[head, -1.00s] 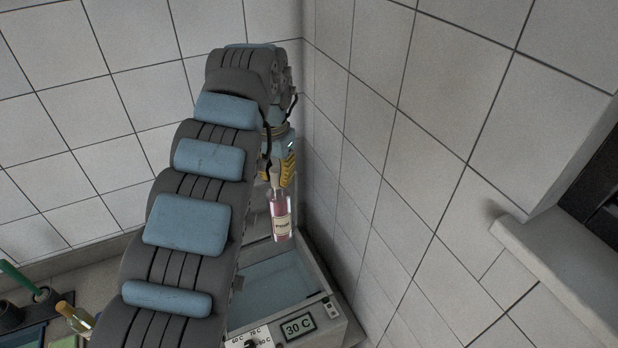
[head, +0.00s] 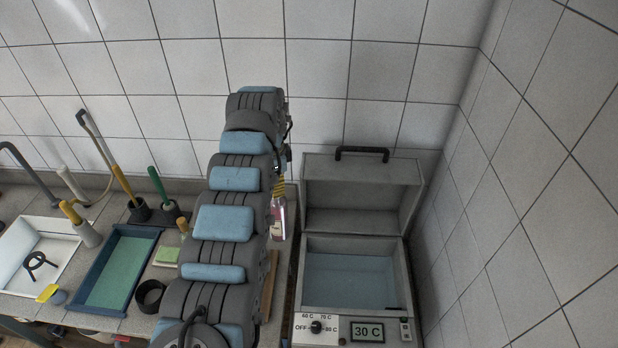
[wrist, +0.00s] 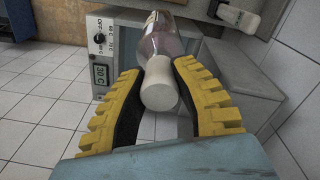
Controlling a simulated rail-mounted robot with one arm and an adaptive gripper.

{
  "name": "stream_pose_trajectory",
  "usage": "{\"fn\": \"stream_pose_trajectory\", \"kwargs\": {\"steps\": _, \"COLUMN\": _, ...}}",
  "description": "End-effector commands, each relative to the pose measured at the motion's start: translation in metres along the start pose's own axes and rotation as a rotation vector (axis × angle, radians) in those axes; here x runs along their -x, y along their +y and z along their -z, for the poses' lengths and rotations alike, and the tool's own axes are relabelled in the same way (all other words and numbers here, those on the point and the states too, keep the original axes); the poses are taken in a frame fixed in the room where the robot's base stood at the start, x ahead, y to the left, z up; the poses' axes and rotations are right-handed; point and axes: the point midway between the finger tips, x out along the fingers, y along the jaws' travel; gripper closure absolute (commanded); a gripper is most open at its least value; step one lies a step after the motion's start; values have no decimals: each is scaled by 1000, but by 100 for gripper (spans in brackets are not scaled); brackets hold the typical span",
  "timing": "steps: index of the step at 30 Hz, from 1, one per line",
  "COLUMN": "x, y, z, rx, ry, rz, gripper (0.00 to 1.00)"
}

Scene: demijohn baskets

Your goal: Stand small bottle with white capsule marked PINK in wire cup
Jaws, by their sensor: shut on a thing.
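My gripper (head: 279,188) is shut on a small bottle with pink contents (head: 278,217) and holds it upright, left of the open water bath, with its label facing the head camera. In the wrist view, the yellow and black fingers of my gripper (wrist: 160,95) close around the bottle's white capsule (wrist: 160,85), with the clear pinkish body (wrist: 160,40) beyond. The label's wording is too small to read. I cannot make out a wire cup for certain; my arm hides part of the bench.
The water bath (head: 352,242) has its lid up and shows 30 C. A tiled wall stands at the right.

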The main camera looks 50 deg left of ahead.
Motion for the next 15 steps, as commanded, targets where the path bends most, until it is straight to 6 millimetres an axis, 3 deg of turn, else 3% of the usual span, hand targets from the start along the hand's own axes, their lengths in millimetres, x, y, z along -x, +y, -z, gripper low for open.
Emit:
{"fn": "stream_pose_trajectory", "kwargs": {"steps": 6, "x": -26, "y": -16, "z": -57, "rx": -24, "ry": 1, "rz": 1, "gripper": 100}}
{"fn": "stream_pose_trajectory", "kwargs": {"steps": 10, "x": -37, "y": -20, "z": -80, "rx": -37, "ry": 1, "rz": 2, "gripper": 100}}
{"fn": "stream_pose_trajectory", "kwargs": {"steps": 15, "x": -43, "y": -22, "z": -96, "rx": -48, "ry": 1, "rz": 3, "gripper": 100}}
